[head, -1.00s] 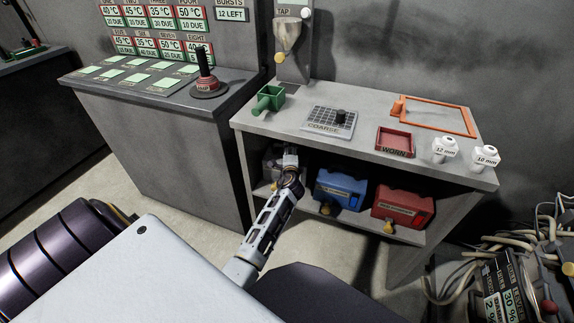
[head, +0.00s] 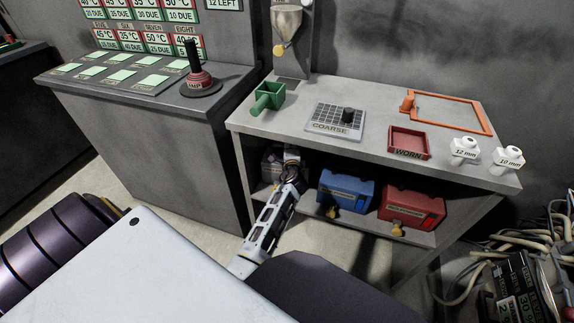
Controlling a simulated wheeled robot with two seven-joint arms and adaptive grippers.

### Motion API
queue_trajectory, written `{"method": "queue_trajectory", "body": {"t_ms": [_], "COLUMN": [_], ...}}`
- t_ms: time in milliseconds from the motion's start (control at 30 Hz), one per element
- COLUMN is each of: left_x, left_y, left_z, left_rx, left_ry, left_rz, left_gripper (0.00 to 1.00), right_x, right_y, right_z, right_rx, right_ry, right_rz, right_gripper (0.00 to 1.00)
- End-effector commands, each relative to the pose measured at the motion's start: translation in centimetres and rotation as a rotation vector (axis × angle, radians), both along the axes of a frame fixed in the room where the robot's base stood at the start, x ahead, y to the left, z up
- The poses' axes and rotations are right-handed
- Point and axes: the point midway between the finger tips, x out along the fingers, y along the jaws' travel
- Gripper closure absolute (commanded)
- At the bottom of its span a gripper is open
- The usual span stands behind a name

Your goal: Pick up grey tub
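The grey tub (head: 271,163) stands on the lower shelf of the bench, at the left end in the head view. It is dark and mostly hidden behind my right gripper and the shadow under the top. My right gripper (head: 291,157) is at the tub's right front side, under the bench top. Its fingers are small and partly hidden, so I cannot tell whether they are open, shut or touching the tub. My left gripper is not in view.
A blue tub (head: 346,188) and a red tub (head: 412,205) stand to the right on the same shelf (head: 378,226). The bench top (head: 290,110) overhangs them. A control console (head: 150,140) stands close on the left. Cables (head: 525,245) lie at the lower right.

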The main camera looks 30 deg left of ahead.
Motion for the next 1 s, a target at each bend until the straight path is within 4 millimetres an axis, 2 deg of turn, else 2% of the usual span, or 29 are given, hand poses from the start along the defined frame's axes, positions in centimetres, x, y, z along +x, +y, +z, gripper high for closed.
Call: {"method": "queue_trajectory", "body": {"t_ms": [267, 600, 1000], "left_x": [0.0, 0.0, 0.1], "left_y": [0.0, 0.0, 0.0], "left_z": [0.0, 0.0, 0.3], "left_rx": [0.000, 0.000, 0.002], "left_ry": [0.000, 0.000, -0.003], "left_rz": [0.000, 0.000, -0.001], "left_gripper": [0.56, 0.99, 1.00], "right_x": [-0.5, 0.2, 0.4], "right_y": [-0.1, -0.1, -0.1], "right_z": [-0.4, -0.1, 0.0], "right_rx": [-0.004, -0.004, -0.003], "right_ry": [0.012, -0.002, -0.005], "right_rz": [0.002, 0.001, 0.001], "right_gripper": [0.46, 0.46, 0.46]}}
